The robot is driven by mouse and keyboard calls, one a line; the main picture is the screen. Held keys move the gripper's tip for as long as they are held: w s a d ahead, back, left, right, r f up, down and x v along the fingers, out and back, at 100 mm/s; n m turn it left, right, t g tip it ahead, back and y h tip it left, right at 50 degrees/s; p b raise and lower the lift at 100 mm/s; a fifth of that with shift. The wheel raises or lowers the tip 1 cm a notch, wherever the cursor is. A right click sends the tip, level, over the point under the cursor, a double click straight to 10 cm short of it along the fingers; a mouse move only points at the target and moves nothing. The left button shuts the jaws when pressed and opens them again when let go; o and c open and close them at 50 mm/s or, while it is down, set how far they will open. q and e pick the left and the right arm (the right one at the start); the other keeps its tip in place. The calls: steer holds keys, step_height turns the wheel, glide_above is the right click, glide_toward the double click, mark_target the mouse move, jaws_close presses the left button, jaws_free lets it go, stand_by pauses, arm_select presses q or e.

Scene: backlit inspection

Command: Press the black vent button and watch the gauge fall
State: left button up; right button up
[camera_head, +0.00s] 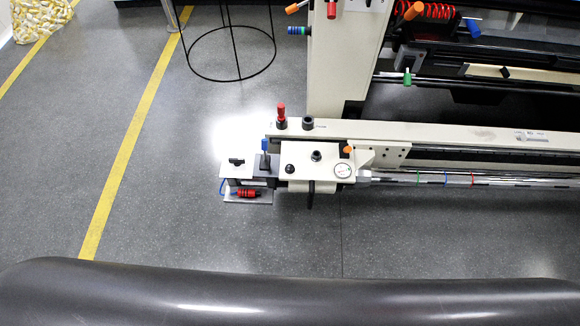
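A small round gauge (343,170) with a white face sits at the right end of a cream control block; its needle is too small to read. Several black parts are candidates for the vent button: a round black knob (290,169) on the block's left, a black fitting (316,156) near its middle, and a black cap (308,123) on the beam behind. I cannot tell which is the vent button. Neither of my grippers is in view, and nothing touches the block.
A red-topped knob (281,114) stands beside the black cap. An orange knob (348,151) is above the gauge. A long cream beam (450,132) runs right. A dark rounded form (290,296) spans the bottom.

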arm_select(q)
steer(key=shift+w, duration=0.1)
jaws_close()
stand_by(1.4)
